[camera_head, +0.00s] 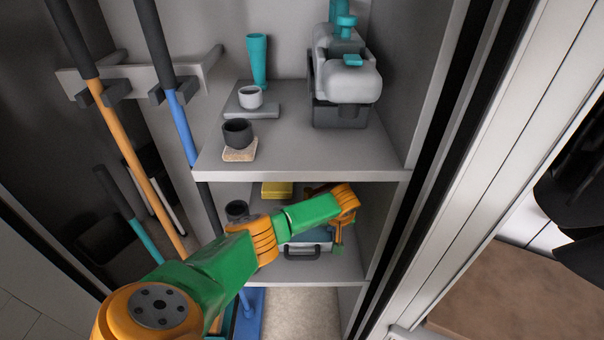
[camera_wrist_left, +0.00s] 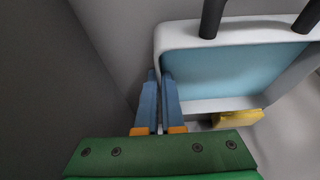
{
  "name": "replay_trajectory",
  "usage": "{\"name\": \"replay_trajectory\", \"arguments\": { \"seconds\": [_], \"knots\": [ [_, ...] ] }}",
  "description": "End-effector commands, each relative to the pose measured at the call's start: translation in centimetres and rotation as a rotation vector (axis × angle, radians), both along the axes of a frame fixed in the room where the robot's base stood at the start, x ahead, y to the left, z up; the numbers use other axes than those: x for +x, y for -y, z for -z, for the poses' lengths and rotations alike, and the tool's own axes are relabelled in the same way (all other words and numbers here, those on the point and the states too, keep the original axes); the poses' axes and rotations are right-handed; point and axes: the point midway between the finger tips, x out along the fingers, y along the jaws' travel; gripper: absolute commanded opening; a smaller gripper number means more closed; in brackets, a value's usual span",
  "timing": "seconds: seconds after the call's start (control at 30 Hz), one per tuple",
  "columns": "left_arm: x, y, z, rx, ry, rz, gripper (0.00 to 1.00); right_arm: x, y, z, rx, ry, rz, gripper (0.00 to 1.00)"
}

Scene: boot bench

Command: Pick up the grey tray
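The grey tray (camera_wrist_left: 190,32) is light grey with a pale blue inner floor and a dark handle, of which two posts show in the left wrist view. In the head view its dark handle (camera_head: 301,254) faces front on the lower shelf; my left arm covers most of the tray. My left gripper (camera_wrist_left: 159,75) has its two blue fingers close together on either side of the tray's side wall near a corner, and looks shut on it. I cannot tell whether the tray is lifted. My right gripper is not in view.
A yellow object (camera_head: 277,189) and a dark cup (camera_head: 237,209) are on the lower shelf. The upper shelf (camera_head: 300,158) overhangs it, bearing cups, a teal tumbler (camera_head: 257,62) and a grey machine (camera_head: 345,85). Long-handled tools hang at left.

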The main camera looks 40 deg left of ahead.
Motion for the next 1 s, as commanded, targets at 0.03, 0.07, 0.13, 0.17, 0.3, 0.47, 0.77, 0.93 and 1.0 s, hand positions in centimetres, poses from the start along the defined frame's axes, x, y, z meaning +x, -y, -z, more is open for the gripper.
{"name": "replay_trajectory", "arguments": {
  "seconds": [0.03, 0.07, 0.13, 0.17, 0.3, 0.47, 0.77, 0.93, 1.0],
  "knots": [
    [-0.01, 0.0, 0.01, 0.0, 0.0, 0.0, 0.0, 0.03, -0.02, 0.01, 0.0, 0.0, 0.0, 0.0],
    [-0.01, 0.0, 0.01, 0.0, 0.0, 0.0, 0.0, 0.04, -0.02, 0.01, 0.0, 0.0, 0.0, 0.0],
    [-0.01, 0.0, 0.01, 0.0, 0.0, 0.0, 0.0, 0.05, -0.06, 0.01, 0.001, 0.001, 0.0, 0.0],
    [-0.01, 0.0, 0.01, 0.0, 0.0, 0.0, 0.0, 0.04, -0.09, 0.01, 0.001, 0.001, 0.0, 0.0],
    [-0.01, 0.0, 0.01, 0.0, 0.0, 0.0, 0.0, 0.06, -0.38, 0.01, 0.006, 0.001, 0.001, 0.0],
    [-0.01, 0.0, 0.01, 0.0, 0.0, 0.0, 0.0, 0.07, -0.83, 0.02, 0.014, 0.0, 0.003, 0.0],
    [-0.01, 0.0, 0.01, 0.0, 0.0, 0.0, 0.0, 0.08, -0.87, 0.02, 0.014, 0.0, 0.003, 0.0],
    [-0.01, 0.0, 0.01, 0.0, 0.0, 0.0, 0.0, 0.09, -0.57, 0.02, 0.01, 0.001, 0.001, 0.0],
    [-0.01, 0.0, 0.01, 0.0, 0.0, 0.0, 0.0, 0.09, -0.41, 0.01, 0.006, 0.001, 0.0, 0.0]
  ]
}}
